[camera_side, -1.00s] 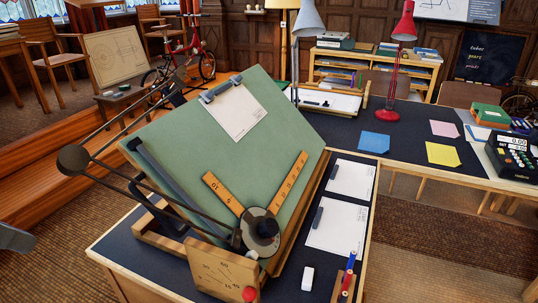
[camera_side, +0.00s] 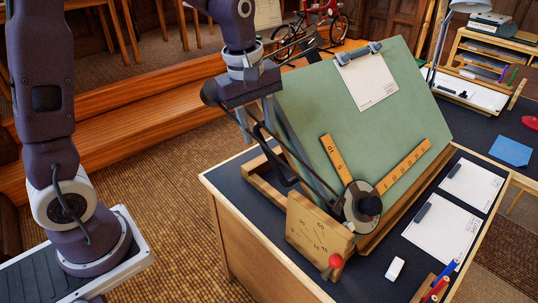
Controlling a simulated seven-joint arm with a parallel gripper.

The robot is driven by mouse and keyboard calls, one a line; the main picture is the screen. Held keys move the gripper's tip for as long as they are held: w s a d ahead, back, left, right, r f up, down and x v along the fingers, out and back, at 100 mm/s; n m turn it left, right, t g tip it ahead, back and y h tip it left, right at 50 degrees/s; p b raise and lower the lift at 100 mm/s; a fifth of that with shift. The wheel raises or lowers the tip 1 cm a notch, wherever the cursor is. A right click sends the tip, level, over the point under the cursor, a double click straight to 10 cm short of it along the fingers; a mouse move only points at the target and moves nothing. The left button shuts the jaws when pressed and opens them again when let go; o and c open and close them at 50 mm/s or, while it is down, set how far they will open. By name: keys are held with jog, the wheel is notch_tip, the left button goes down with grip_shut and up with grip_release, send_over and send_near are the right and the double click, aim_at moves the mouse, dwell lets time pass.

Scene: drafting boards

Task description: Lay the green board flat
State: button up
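The green board (camera_side: 335,115) is tilted steeply on its wooden frame on the desk, its top edge raised. A white sheet (camera_side: 367,80) is clipped near its top. Orange rulers (camera_side: 405,165) and a round dark protractor head (camera_side: 362,206) lie against its lower part. A wooden angle plate (camera_side: 318,232) with a red knob (camera_side: 335,262) stands at the near corner. My gripper (camera_side: 256,120) points down at the board's left side, close to the dark counterweight rods. Its fingers look apart, with nothing clearly between them. Whether it touches a rod I cannot tell.
White sheets (camera_side: 440,236), an eraser (camera_side: 395,269) and a pen holder (camera_side: 432,292) lie on the desk right of the board. A lamp (camera_side: 455,25) and a second desk stand behind.

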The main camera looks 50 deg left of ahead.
aim_at(266, 151)
jog(key=f, duration=0.1)
jog(key=w+n, duration=0.1)
jog(key=f, duration=0.1)
jog(key=shift+w+a+f+n, duration=0.25)
jog(key=shift+w+f+n, duration=0.05)
jog(key=shift+w, duration=0.1)
jog(key=f, duration=0.6)
jog(key=shift+w+d+f, duration=0.1)
jog(key=shift+w+f, duration=0.25)
jog(key=shift+w, duration=0.05)
grip_shut()
dwell(0.4)
